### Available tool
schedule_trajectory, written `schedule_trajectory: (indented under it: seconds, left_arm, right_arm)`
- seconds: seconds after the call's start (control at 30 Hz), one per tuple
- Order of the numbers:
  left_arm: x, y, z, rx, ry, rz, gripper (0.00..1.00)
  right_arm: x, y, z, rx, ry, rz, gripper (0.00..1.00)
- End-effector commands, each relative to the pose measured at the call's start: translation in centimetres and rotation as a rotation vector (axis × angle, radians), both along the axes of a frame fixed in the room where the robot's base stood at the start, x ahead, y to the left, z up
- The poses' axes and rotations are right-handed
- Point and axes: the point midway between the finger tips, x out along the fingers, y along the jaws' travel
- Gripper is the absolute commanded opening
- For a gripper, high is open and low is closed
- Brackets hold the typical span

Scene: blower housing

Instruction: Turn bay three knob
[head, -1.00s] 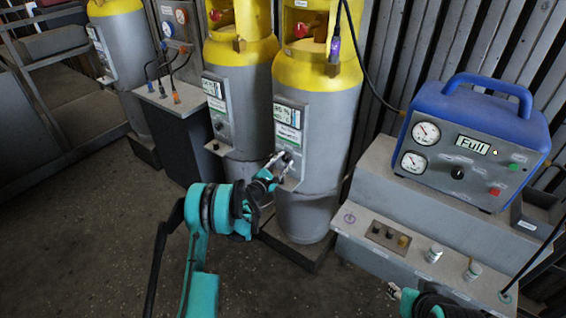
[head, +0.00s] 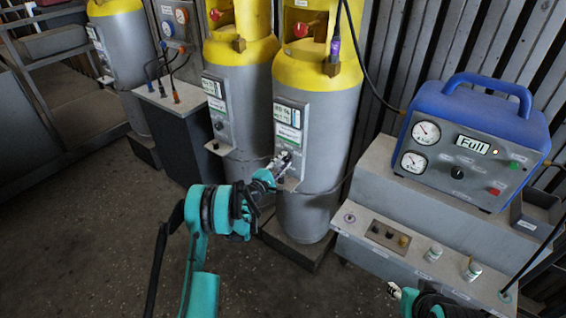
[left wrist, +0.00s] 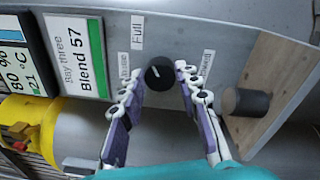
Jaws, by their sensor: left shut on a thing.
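The bay three knob (left wrist: 160,74) is a round black knob with a pale pointer mark on a grey panel, in the left wrist view. Its pointer leans toward the "Full" label (left wrist: 138,32). My left gripper (head: 283,164) is shut on the knob, one finger on each side. The panel is on the yellow-topped grey cylinder (head: 325,150), where the fingers hide the knob in the head view. A green-edged card (left wrist: 78,56) reads "Bay three Blend 57". My right gripper (head: 395,291) barely shows at the bottom edge, and its jaws cannot be made out.
A wooden ledge (left wrist: 272,88) with a dark cylindrical peg (left wrist: 246,102) stands close beside the right finger. Another cylinder (head: 240,105) stands to the left. The floor in front is clear.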

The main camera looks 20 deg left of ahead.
Motion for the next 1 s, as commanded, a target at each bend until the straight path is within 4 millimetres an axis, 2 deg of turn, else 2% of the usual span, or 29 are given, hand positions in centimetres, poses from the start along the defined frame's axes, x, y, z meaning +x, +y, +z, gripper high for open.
schedule_trajectory:
  seconds: [0.4, 0.43, 0.5, 0.83, 1.0]
  left_arm:
    - [0.0, -0.1, -0.1, 0.009, -0.003, -0.002, 0.04]
    - [0.0, -0.1, -0.1, 0.009, -0.003, -0.002, 0.40]
    - [0.0, -0.1, -0.1, 0.008, -0.002, -0.002, 0.54]
    - [-0.3, 0.1, 0.0, 0.007, -0.002, -0.001, 0.54]
    - [-2.6, 0.9, -0.2, 0.007, -0.002, 0.000, 0.54]
  right_arm:
    - [0.0, 0.0, 0.0, 0.000, 0.000, 0.000, 0.40]
    - [0.0, 0.0, 0.0, 0.000, 0.000, 0.000, 0.40]
    - [0.0, 0.0, 0.0, 0.000, 0.000, 0.000, 0.40]
    - [0.0, 0.0, 0.0, 0.000, 0.000, 0.000, 0.40]
    - [0.0, 0.0, 0.0, 0.000, 0.000, 0.000, 0.40]
